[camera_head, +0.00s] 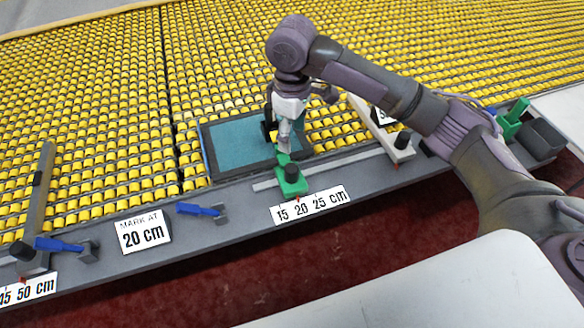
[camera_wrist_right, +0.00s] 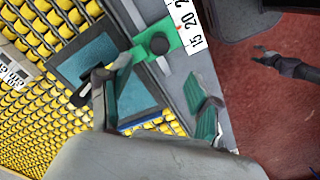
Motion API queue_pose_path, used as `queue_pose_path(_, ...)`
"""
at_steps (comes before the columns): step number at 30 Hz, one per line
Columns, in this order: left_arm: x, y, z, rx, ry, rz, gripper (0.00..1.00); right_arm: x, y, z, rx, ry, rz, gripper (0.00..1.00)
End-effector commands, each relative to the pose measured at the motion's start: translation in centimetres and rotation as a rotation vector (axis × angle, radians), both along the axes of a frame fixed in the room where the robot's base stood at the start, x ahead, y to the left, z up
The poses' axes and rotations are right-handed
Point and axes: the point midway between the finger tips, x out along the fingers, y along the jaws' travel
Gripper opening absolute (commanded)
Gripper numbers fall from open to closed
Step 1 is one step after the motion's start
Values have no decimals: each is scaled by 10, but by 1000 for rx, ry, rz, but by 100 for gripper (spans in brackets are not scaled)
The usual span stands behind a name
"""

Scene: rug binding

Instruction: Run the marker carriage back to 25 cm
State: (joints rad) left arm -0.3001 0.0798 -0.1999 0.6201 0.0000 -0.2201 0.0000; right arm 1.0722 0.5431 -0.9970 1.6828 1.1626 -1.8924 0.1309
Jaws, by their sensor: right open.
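The green marker carriage (camera_head: 291,182) with a black knob sits on a pale rail behind the scale plate (camera_head: 310,205) reading 15, 20, 25 cm. Its red pointer is near the 20. In the right wrist view the carriage (camera_wrist_right: 176,34) and knob lie just beyond my right gripper (camera_wrist_right: 160,72), whose green-padded fingers are spread apart and empty. In the head view this gripper (camera_head: 285,143) is just behind the carriage; its fingertips are hard to make out. What looks like my left gripper (camera_wrist_right: 285,64) shows above the red floor in the wrist view; its opening is unclear.
Blue-handled clamps (camera_head: 199,209) line the grey beam. A dark-framed teal panel (camera_head: 238,146) lies behind the carriage beside the yellow ribbed surface (camera_head: 90,110). A white block with a black knob (camera_head: 401,145) stands right of the carriage.

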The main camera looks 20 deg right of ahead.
Motion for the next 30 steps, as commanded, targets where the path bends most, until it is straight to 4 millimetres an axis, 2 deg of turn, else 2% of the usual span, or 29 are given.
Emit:
queue_pose_path(5,0,0,4,0,0,0,63,-1,0,-29,-1,5,0,63)
queue_pose_path(12,0,0,9,0,0,0,63,-2,0,-81,0,3,1,63)
queue_pose_path(18,0,0,11,0,0,0,63,-1,0,-115,2,1,0,63)
queue_pose_path(24,0,0,12,0,0,0,63,-1,0,-131,1,-1,2,63)
queue_pose_path(30,0,0,12,0,0,0,63,0,0,-133,2,-2,2,63)
